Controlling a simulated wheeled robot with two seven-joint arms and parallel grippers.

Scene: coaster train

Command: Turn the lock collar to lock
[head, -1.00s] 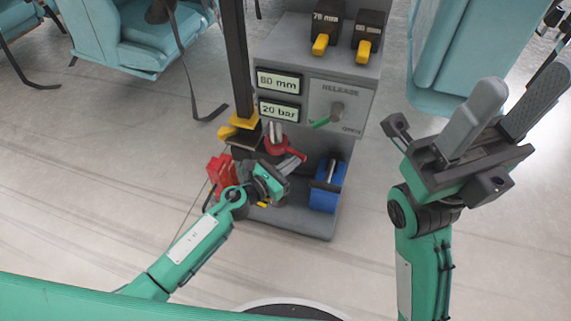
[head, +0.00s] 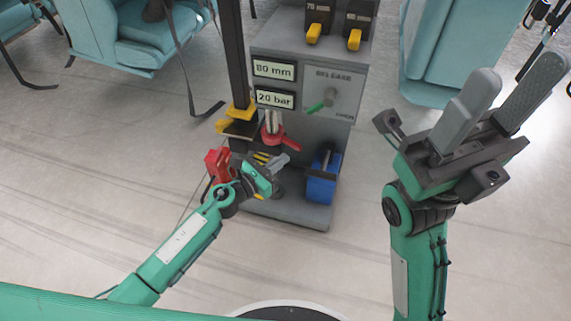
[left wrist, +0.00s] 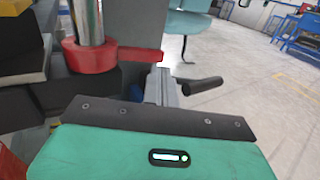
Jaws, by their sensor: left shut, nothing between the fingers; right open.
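The lock collar is a red ring with a short red handle (head: 288,145), around a shiny metal post on the grey machine. In the head view the handle points right and slightly toward me. In the left wrist view the red collar (left wrist: 90,56) is at upper left, its handle reaching right. My left gripper (head: 281,161) is shut and empty, just below and in front of the handle; whether it touches is unclear. Its grey fingers (left wrist: 164,87) also show in the left wrist view. My right gripper (head: 500,105) is open and empty, far right of the machine.
The grey machine has 80 mm and 20 bar displays and a green release lever (head: 317,106). A blue block (head: 321,185) stands on its base right of my left gripper; a red part (head: 217,163) is to the left. Teal seats stand behind.

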